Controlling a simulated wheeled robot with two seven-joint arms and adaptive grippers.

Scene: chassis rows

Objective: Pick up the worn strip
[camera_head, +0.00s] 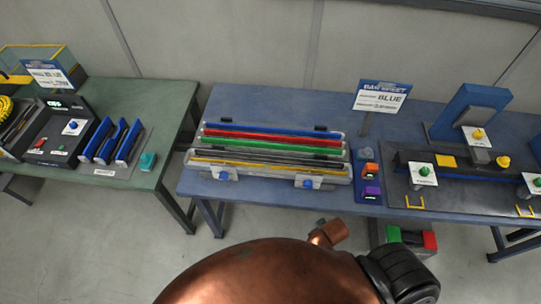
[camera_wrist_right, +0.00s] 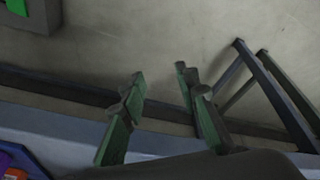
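A grey chassis tray (camera_head: 341,178) lies on the blue table in the head view. It holds long parallel strips: a blue strip (camera_head: 270,130), a red strip (camera_head: 270,139), a green strip (camera_head: 270,147), and black and yellow ones nearer its front edge. I cannot tell from wear marks which strip is the worn one. My right gripper (camera_wrist_right: 160,95) shows in the right wrist view with its green-sided fingers apart and nothing between them. It is by the blue table's edge, with floor behind it. My left gripper is not in view.
A green table (camera_head: 170,98) stands left, across a gap.

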